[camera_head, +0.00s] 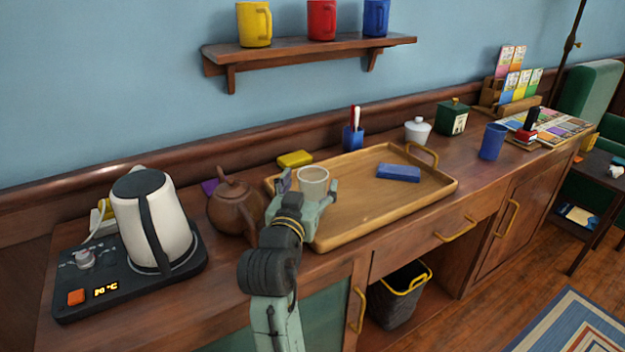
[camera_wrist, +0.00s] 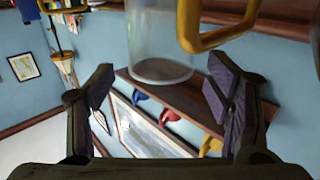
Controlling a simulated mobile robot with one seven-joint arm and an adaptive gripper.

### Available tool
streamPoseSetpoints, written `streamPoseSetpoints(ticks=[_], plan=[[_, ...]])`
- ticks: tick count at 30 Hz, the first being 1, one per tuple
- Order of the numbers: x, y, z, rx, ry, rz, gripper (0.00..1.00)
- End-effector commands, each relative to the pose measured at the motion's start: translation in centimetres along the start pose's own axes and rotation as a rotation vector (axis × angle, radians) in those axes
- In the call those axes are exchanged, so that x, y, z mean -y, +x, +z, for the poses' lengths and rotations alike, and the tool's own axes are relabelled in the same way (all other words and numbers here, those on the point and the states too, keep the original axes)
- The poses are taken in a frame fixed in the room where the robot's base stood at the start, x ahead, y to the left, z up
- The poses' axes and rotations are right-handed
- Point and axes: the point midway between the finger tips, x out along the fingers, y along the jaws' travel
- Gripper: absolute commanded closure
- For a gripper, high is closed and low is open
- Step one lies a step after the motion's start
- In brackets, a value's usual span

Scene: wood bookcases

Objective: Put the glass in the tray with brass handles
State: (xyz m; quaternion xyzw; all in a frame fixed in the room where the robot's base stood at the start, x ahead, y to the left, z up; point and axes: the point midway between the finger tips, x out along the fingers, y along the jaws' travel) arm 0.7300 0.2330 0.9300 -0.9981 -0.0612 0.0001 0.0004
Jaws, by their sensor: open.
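The clear glass (camera_head: 313,181) stands upright, apparently on the left end of the wooden tray with brass handles (camera_head: 365,207). My gripper (camera_head: 308,189) is open at that end, its fingers on either side of the glass in the head view. In the wrist view, which is upside down, the glass (camera_wrist: 160,40) lies just beyond my open gripper (camera_wrist: 162,82), with gaps to both fingers. A brass handle (camera_wrist: 215,35) is close beside the glass there. The tray's far handle (camera_head: 424,154) shows at the right. My gripper hides part of the tray's left end.
A blue box (camera_head: 398,173) lies in the tray. A brown teapot (camera_head: 234,207) stands close left of my gripper, with a white kettle (camera_head: 153,220) on its base further left. A yellow block (camera_head: 294,159) is behind. A blue cup (camera_head: 492,142) stands right of the tray.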

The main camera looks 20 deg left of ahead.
Motion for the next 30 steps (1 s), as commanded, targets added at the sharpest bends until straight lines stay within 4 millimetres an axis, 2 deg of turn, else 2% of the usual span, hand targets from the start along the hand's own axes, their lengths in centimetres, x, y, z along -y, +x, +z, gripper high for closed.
streamPoseSetpoints(ticks=[1, 6, 9, 16, 25, 28, 30], plan=[[0.2, -1.4, 0.3, -0.003, 0.001, -0.005, 0.27], [0.1, -5.5, 0.3, -0.002, 0.001, -0.005, 0.27], [0.1, -6.5, -0.4, 0.005, -0.004, -0.001, 0.27], [0.1, -8.1, -0.2, 0.002, -0.002, -0.001, 0.27], [0.1, -8.4, -0.1, -0.003, 0.001, -0.004, 0.27], [1.2, -8.5, -1.2, -0.034, 0.007, -0.04, 0.27], [3.0, -8.8, -3.1, -0.09, 0.017, -0.103, 0.27]])
